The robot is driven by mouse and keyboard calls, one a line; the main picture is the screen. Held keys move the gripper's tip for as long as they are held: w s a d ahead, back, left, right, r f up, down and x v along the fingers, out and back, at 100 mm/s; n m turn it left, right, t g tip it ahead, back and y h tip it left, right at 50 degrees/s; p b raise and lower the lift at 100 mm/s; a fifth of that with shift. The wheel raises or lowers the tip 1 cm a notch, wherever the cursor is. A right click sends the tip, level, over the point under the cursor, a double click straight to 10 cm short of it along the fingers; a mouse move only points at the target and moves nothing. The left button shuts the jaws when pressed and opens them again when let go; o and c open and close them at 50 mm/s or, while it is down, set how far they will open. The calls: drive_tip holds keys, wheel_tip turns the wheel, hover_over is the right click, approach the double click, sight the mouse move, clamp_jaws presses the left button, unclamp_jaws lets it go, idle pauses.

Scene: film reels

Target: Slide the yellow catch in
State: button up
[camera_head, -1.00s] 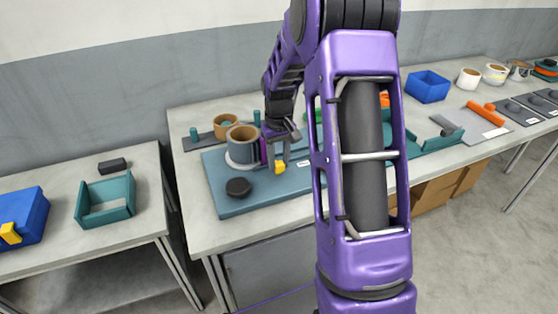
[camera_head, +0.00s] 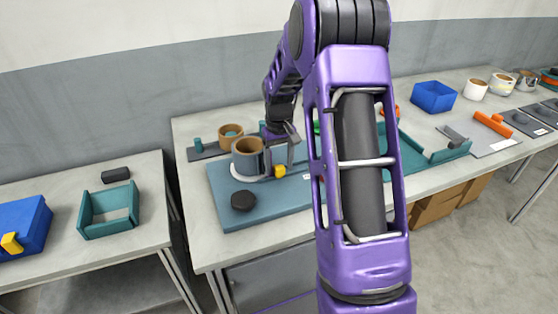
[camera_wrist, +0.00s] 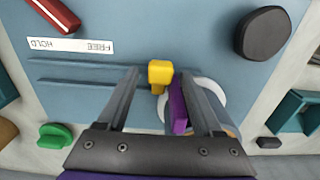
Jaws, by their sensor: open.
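In the wrist view the catch (camera_wrist: 160,74) stands ahead, between the lines of my two fingers. My gripper (camera_head: 281,156) is open, pointing down over the panel; in the wrist view my gripper (camera_wrist: 158,78) spans the catch with visible gaps. Whether a finger touches it, I cannot tell. A purple part (camera_wrist: 179,108) lies close to the right finger. The label reading FREE and HOLD (camera_wrist: 70,45) is upside down in the wrist view.
A black knob (camera_head: 243,200) stands at the panel's front left, and a red handle (camera_wrist: 56,15) lies near the label. A green knob (camera_wrist: 55,136) is off the panel's edge. A tan can (camera_head: 230,137) stands behind.

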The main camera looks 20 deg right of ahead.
sight(279, 165)
wheel_tip(279, 165, up, 17)
drive_tip(key=shift+r+p, duration=0.2)
drive_tip(key=shift+p, duration=0.2)
drive_tip(key=shift+w, duration=0.1)
idle(0.4)
